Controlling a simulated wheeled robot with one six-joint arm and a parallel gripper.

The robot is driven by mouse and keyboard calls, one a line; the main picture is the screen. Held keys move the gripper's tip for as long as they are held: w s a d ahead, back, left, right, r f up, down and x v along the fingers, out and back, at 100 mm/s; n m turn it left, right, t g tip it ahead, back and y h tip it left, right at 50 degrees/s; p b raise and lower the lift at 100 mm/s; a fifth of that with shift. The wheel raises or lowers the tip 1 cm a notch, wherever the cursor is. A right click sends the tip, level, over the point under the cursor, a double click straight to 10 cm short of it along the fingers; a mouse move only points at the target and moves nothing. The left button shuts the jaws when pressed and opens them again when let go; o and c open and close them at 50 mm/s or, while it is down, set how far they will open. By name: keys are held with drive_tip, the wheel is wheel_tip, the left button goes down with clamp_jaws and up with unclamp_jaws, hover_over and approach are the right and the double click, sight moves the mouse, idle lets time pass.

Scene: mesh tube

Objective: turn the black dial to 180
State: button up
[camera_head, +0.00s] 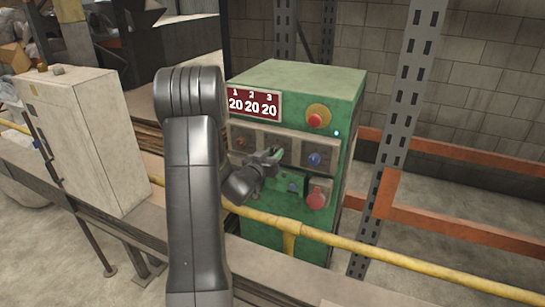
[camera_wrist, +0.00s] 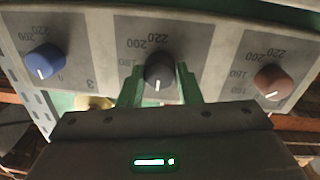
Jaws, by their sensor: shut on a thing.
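The black dial (camera_wrist: 159,76) sits on the middle plate of the control panel, between the two green fingers of my gripper (camera_wrist: 160,84). My gripper is shut on it, with one finger on each side. The dial's white mark points down in the wrist view. Its scale shows 220 above the dial, with 200 and 180 toward its left. In the head view my gripper (camera_head: 275,155) is at the green cabinet's front (camera_head: 262,222) and the black dial is hidden behind it. The red display (camera_head: 253,104) reads 20 under each of 1, 2 and 3.
A blue dial (camera_wrist: 45,62) and a brown dial (camera_wrist: 272,82) flank the black one. A red button (camera_head: 316,120) is above, and a red knob (camera_head: 317,197) below. A yellow rail (camera_head: 350,245) crosses the cabinet's front. A pale box (camera_head: 90,135) stands left.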

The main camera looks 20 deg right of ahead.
drive_tip(key=m+b, duration=0.1)
drive_tip(key=b, duration=0.1)
drive_tip(key=m+b, duration=0.1)
drive_tip(key=b, duration=0.1)
drive_tip(key=shift+f+m, duration=0.3)
drive_tip(key=shift+m, duration=0.1)
drive_tip(key=m+b, duration=0.5)
drive_tip(key=b, duration=0.1)
drive_tip(key=shift+r+y, duration=0.15)
drive_tip(key=shift+y, duration=0.15)
drive_tip(key=m+b, duration=0.4)
drive_tip(key=shift+m, duration=0.4)
drive_tip(key=shift+s+r+m+b, duration=0.1)
drive_tip(key=shift+r+m+b, duration=0.1)
drive_tip(key=shift+m+b, duration=1.65)
drive_tip(key=shift+m, duration=0.25)
drive_tip(key=o, duration=1)
